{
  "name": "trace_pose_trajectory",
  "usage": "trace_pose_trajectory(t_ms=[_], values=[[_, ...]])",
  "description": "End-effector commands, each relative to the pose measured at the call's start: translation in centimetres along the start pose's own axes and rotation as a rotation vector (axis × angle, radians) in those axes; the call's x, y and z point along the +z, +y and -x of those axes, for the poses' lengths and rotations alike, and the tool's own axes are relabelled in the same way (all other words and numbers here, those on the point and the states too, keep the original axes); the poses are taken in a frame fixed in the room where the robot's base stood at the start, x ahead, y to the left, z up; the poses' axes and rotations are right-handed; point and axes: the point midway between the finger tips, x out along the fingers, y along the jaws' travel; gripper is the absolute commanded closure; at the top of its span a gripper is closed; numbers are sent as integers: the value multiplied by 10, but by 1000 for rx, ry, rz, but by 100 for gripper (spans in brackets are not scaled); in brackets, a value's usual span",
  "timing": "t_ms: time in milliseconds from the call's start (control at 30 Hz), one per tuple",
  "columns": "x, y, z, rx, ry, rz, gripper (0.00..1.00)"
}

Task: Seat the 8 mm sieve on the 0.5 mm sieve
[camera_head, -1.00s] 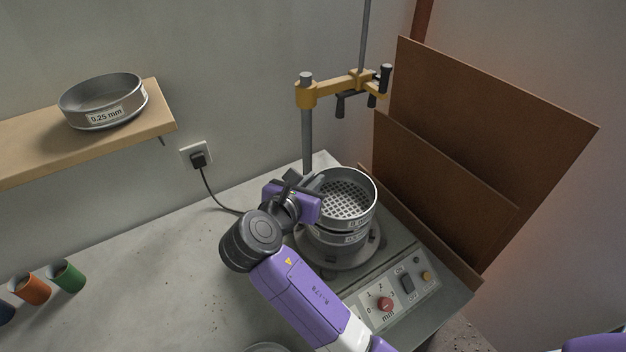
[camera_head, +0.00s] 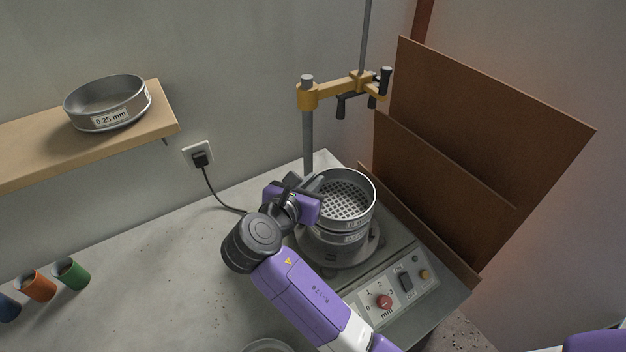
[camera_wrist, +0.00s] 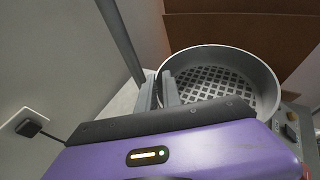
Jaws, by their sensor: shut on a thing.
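The 8 mm sieve (camera_head: 366,211), a round metal sieve with a coarse perforated floor, is at the top of the stack on the shaker. It also shows in the wrist view (camera_wrist: 262,80). Directly beneath it is a lower metal sieve (camera_head: 338,237), taken as the 0.5 mm one; its label is too small to read. The upper sieve looks level and nearly in line with it. I cannot tell whether they touch or a thin gap remains. My gripper (camera_head: 313,187) is shut on the upper sieve's left wall; its jaws also show in the wrist view (camera_wrist: 158,92).
The shaker's control panel (camera_head: 391,294) is at front right. A yellow clamp (camera_head: 335,90) on a pole stands behind the stack; brown boards (camera_head: 470,150) lean at right. The 0.25 mm sieve (camera_head: 90,118) sits on a wooden shelf (camera_head: 40,150).

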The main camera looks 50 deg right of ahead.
Motion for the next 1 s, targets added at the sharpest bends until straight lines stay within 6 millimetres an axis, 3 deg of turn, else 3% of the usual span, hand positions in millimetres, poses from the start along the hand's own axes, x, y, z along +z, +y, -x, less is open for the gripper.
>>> trace_pose_trajectory(t_ms=[1000], values=[[-7,0,-3,-1,-1,0,100]])
